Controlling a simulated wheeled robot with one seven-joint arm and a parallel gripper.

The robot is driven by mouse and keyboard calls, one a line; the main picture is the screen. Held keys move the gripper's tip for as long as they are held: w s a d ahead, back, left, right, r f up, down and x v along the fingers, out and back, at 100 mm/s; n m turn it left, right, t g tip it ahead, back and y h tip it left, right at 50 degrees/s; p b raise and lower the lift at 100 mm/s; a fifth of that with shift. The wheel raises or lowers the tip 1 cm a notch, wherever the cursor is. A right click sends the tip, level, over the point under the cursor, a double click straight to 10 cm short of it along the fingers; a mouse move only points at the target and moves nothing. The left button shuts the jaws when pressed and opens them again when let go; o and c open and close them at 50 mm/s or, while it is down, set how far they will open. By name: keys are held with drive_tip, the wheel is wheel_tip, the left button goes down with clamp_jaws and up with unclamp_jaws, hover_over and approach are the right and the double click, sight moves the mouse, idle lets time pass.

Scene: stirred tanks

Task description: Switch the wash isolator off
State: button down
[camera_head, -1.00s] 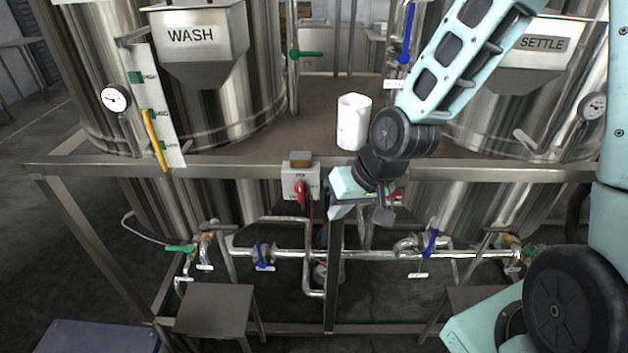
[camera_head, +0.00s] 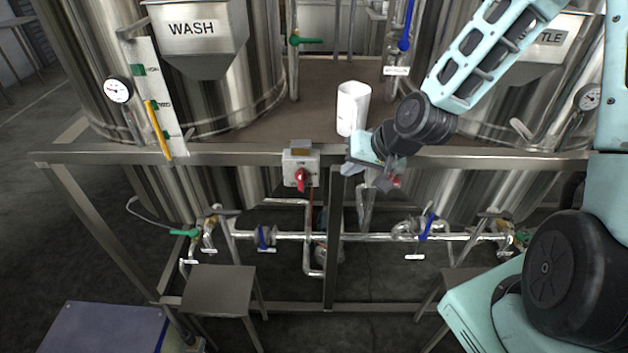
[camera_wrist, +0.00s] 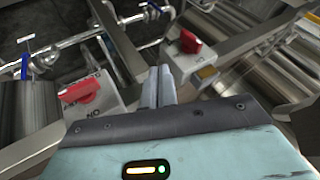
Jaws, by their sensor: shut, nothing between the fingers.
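The wash isolator is a light grey switch box (camera_head: 291,168) on the front beam below the WASH tank. Its red handle (camera_head: 301,181) stands about upright in the head view. In the wrist view the same red handle (camera_wrist: 190,42) is up and right of my fingertips. My gripper (camera_head: 352,172) is shut and empty, just right of the box and apart from it. The fingers (camera_wrist: 160,84) point between two red switches in the wrist view. I cannot read the handle's position marks.
A second red-handled isolator (camera_wrist: 80,93) is left of my fingers, partly hidden behind my gripper in the head view. A white jug (camera_head: 353,108) stands on the deck above. A steel post (camera_head: 334,240) runs down between the isolators. Pipes with blue valves (camera_head: 263,237) lie below.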

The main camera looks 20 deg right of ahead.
sight(314, 182)
drive_tip(key=w+a+f+p, duration=0.1)
drive_tip(key=w+f, duration=0.1)
drive_tip(key=w+a+f+p, duration=0.1)
drive_tip(key=w+a+f, duration=0.1)
drive_tip(key=w+a+f+p, duration=0.1)
drive_tip(key=a+f, duration=0.1)
drive_tip(key=f, duration=0.1)
drive_tip(key=shift+w+a, duration=0.25)
drive_tip(key=shift+w, duration=0.15)
drive_tip(key=shift+w+a+f, duration=0.15)
drive_tip(key=shift+w+a, duration=0.05)
drive_tip(key=shift+a, duration=0.15)
drive_tip(key=shift+f, duration=0.1)
drive_tip(key=shift+w+f+b, duration=0.1)
drive_tip(key=shift+b, duration=0.45)
drive_tip(key=shift+y+b, duration=0.3)
